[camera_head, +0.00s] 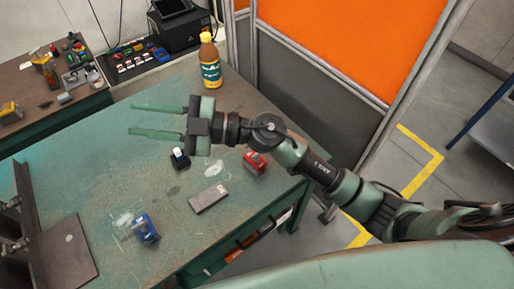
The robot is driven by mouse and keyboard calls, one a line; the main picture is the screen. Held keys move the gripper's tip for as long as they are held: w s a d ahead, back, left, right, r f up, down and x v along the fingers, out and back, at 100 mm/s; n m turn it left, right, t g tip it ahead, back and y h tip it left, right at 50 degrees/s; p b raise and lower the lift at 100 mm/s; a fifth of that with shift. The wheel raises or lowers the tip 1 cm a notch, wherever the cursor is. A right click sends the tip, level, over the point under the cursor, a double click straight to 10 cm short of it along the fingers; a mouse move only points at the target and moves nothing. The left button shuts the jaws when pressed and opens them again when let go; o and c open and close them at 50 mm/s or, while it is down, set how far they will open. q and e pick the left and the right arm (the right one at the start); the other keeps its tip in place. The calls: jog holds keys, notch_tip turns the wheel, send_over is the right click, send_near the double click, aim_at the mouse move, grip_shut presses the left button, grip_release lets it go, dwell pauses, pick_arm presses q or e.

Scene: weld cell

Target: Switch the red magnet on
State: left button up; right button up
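The red magnet (255,163) is a small red block on the green worktable (100,190), near its right edge. Its switch position is too small to tell. My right gripper (133,121) reaches in from the right above the table and points left. Its two green fingers are spread apart with nothing between them. The gripper is up and to the left of the red magnet, and my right forearm passes just above the magnet in the picture. My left gripper is not in view.
A blue magnet (146,229) sits near the front. A grey metal block (209,198) and a small black item with a white top (179,158) lie mid-table. A yellow-capped bottle (210,62) stands at the back. A dark steel angle plate (62,245) is at left.

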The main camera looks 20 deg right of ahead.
notch_tip(320, 180, down, 5)
jog(key=s+a+n+g+h, duration=0.1)
jog(key=s+n+g+h, duration=0.1)
jog(key=n+g+h, duration=0.15)
jog(key=m+g+h, duration=0.2)
jog(key=m+h, duration=0.2)
jog(key=h, duration=1.2)
send_over(257, 153)
jog(key=shift+n, duration=0.25)
notch_tip(257, 153, down, 13)
jog(key=shift+a+r, duration=0.1)
jog(key=shift+a, duration=0.05)
jog(key=shift+d+f, duration=0.3)
notch_tip(257, 153, down, 7)
jog(key=shift+a+f+p, duration=0.1)
jog(key=shift+p, duration=1)
jog(key=shift+c, duration=0.3)
jog(key=shift+w, duration=0.1)
grip_shut()
